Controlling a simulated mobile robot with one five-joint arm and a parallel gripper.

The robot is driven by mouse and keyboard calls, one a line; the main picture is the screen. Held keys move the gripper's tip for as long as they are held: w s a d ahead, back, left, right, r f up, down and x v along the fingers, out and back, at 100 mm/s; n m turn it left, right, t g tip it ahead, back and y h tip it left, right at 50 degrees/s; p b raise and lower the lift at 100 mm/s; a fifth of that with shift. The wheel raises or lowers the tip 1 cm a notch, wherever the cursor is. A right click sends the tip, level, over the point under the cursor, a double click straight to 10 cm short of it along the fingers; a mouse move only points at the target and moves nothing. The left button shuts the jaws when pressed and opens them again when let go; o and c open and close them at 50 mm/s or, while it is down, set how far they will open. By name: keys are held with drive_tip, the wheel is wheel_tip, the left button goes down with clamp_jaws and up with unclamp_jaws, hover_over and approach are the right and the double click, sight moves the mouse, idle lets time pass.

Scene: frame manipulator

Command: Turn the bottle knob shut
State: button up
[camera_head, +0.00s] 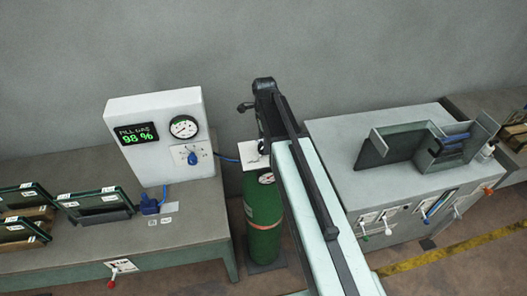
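The green gas bottle (262,208) stands upright on the floor between two benches. It has an orange band and a small gauge (266,178) near its top. The top of the bottle is largely covered by my arm and a white plate (254,156), and I cannot make out its knob. My arm reaches from the lower right toward the back wall. My gripper (262,143) seems to be at the dark far end, close above the bottle top; its fingers are too small and hidden to tell open from shut.
A white panel (150,112) on the left bench (190,228) has a display reading 98 %, a round gauge (184,127) and a blue knob (192,156). A blue hose (227,159) runs toward the bottle. A grey cabinet (340,140) stands close on the right.

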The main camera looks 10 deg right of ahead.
wheel_tip(320, 180, down, 2)
drive_tip(key=shift+f+b, duration=0.25)
drive_tip(key=shift+b, duration=0.3)
drive_tip(key=shift+r, duration=0.15)
drive_tip(key=shift+c, duration=0.3)
drive_tip(key=c, duration=1.3)
